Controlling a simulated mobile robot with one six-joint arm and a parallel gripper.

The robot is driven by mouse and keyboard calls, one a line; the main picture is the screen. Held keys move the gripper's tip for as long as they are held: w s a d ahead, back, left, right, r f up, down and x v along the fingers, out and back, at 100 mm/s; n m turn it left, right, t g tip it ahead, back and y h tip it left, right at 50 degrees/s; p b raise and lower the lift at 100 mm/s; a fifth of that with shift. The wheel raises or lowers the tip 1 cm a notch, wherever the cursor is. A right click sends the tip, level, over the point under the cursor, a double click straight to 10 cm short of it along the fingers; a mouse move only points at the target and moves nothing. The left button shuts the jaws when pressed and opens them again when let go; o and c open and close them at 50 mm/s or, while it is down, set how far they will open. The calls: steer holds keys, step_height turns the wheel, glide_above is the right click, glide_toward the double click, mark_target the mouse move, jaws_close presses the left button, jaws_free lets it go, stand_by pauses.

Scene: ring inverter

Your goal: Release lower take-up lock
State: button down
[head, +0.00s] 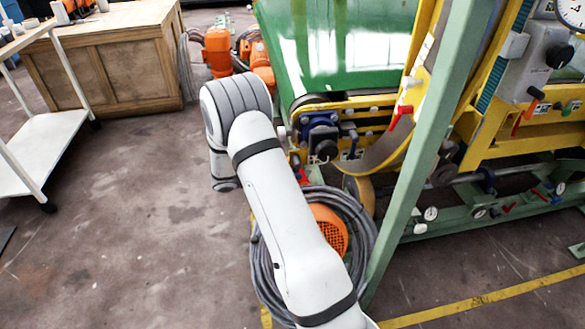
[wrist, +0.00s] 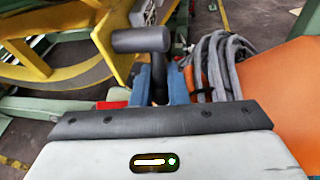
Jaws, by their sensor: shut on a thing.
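In the wrist view, my gripper (wrist: 159,84) has its two blue fingers shut on the stem of a black T-shaped handle (wrist: 142,41). The handle's crossbar sticks up above the fingers and lies roughly level. No label shows on it, so I cannot tell for sure that it is the lower take-up lock. A red part (wrist: 111,105) shows left of the fingers, partly hidden by my gripper body. In the head view my arm covers the area low on the machine, and I cannot make out my gripper there.
A hose coil (head: 262,275) lies on the floor around an orange motor (head: 330,229), close to my arm. A green post (head: 425,140) stands right of it. A red lever (head: 401,115) is on the yellow frame. A white cart (head: 50,140) stands left; floor between is clear.

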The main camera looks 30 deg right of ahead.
steer(key=y+p, duration=0.1)
steer(key=r+y+p, duration=0.1)
steer(key=y+p, duration=0.1)
steer(key=a+y+p, duration=0.1)
steer(key=shift+w+r+m+t+y, duration=0.3)
steer(key=shift+r+m+t, duration=0.1)
steer(key=y+p, duration=0.2)
steer(key=p, duration=0.1)
steer(key=y+p, duration=0.1)
steer(key=shift+w+a+r+t+y, duration=0.15)
steer(key=shift+a+r+t+y, duration=0.2)
steer(key=shift+r+t+y, duration=0.05)
steer(key=shift+w+p, duration=0.1)
steer(key=shift+p, duration=0.2)
steer(key=c, duration=1.6)
jaws_free()
steer(key=shift+f, duration=0.1)
steer(key=shift+c, duration=0.2)
steer(key=shift+o, duration=0.9)
steer(key=shift+a, duration=0.1)
steer(key=p+v, duration=0.1)
steer(key=v, duration=0.6)
steer(key=shift+r+p, duration=0.3)
steer(key=shift+r, duration=0.1)
